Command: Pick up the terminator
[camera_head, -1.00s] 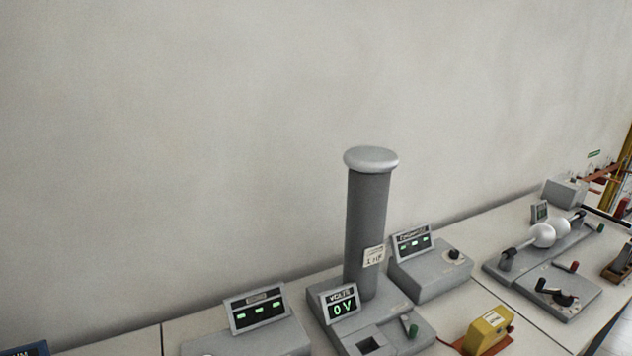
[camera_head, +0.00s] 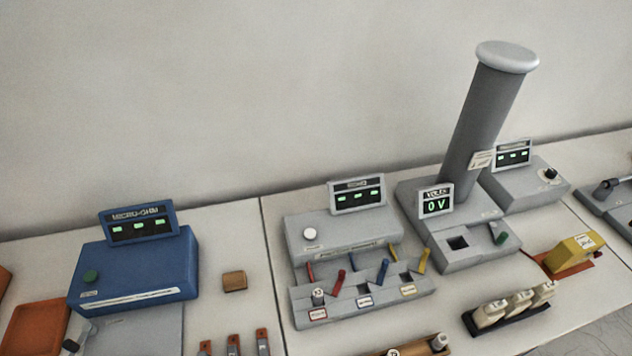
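No part is clearly marked as the terminator, so I cannot tell for sure which it is. A small pale capped cylinder (camera_head: 318,297) stands at the left of the grey test box's front ledge (camera_head: 375,312). Similar small pale cylinders (camera_head: 438,343) lie in a brown tray (camera_head: 415,349) cut off by the bottom edge. Several cream pieces (camera_head: 518,302) stand in a black rack (camera_head: 508,320) at the lower right. Neither of my grippers is in view.
A blue micro-ohm meter (camera_head: 135,270) stands at left beside a small brown block (camera_head: 234,281). A tall grey column (camera_head: 482,130) rises from a unit reading 0 V. A yellow device (camera_head: 572,253) is at right. Coloured leads (camera_head: 383,270) stick up from the grey box. Bare table lies around the block.

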